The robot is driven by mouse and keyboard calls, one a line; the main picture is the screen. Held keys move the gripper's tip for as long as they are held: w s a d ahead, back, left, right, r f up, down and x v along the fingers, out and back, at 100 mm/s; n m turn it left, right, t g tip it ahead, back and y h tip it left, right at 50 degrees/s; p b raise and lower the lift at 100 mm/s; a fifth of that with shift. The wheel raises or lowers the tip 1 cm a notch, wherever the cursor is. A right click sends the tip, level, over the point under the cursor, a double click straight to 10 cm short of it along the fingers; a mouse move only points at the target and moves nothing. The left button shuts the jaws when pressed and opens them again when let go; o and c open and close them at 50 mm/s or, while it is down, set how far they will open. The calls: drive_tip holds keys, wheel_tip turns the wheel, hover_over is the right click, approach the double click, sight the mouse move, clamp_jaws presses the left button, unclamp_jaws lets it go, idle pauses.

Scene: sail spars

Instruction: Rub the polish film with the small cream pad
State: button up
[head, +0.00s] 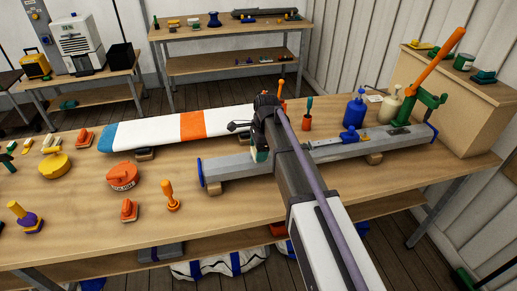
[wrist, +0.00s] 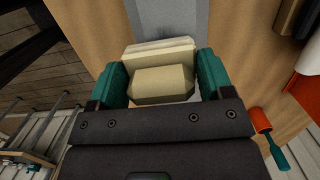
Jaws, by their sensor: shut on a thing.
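My gripper (wrist: 160,88) is shut on the small cream pad (wrist: 160,84), with one teal finger on each side of its grip block. The pad's wider, paler base shows just beyond the grip. In the head view my gripper (head: 260,152) is at the grey spar (head: 230,168), near its middle, and my arm hides the pad there. The grey spar also shows beyond the pad in the wrist view (wrist: 181,18). I cannot tell whether the pad touches the spar. I cannot make out the polish film for certain; the surface under the pad is hidden.
A white, orange and blue board (head: 160,130) lies behind the spar. A blue bottle (head: 355,108), a cream bottle (head: 390,107) and a green clamp with an orange handle (head: 432,65) stand at right. An orange cup (head: 306,122) is near my gripper. The bench's front left holds several small tools.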

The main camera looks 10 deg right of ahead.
drive_tip(key=shift+f+b, duration=0.4)
drive_tip(key=shift+f, duration=0.05)
idle(0.6)
drive_tip(key=shift+s+a, duration=0.1)
drive_tip(key=shift+a, duration=1.1)
drive_tip(key=shift+d, duration=1.25)
drive_tip(key=shift+a, duration=1.3)
drive_tip(key=shift+d, duration=0.1)
